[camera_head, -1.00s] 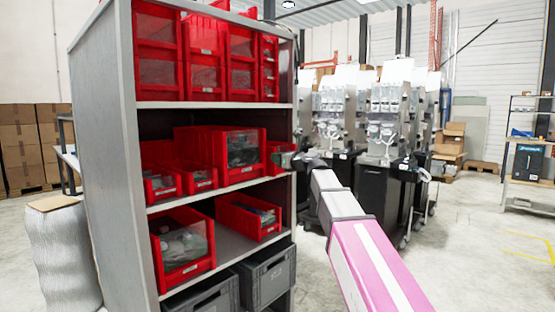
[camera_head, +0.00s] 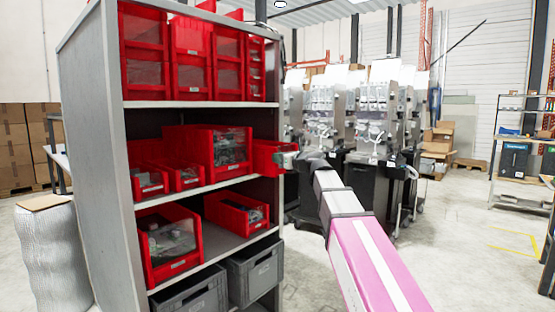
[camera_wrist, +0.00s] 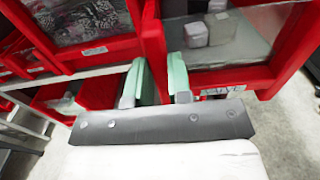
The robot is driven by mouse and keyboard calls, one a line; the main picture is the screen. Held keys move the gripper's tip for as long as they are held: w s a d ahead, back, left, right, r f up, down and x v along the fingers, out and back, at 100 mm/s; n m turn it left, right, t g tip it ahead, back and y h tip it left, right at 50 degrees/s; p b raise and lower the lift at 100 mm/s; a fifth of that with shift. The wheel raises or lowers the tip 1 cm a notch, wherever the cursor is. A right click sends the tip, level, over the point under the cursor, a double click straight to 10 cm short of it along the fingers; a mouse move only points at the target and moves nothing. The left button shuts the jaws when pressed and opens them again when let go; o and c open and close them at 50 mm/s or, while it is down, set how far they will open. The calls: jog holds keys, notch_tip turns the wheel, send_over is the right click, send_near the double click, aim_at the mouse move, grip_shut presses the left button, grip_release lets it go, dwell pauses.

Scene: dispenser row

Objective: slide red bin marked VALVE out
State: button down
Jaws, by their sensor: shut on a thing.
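The red bin marked VALVE (camera_wrist: 285,45) fills the right of the wrist view, with its label below a clear front window and grey pieces inside. In the head view the red bin (camera_head: 268,157) is at the right end of the middle shelf, its front sticking out past the shelf edge. My gripper (camera_wrist: 160,75) has green fingers on either side of the bin's left front wall and is shut on it. In the head view my gripper (camera_head: 287,160) meets the bin's front right side. The bin's rear is hidden.
A larger red bin (camera_head: 222,150) stands just left of it, with smaller red bins beyond. Red bins stand on the shelf above and below, grey crates (camera_head: 255,268) at the bottom. Open floor (camera_head: 450,230) lies right of the grey shelf unit (camera_head: 95,150).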

jog(key=c, duration=1)
grip_release()
jog(key=shift+o, duration=0.2)
jog(key=v, duration=1)
jog(key=shift+s+d, duration=0.3)
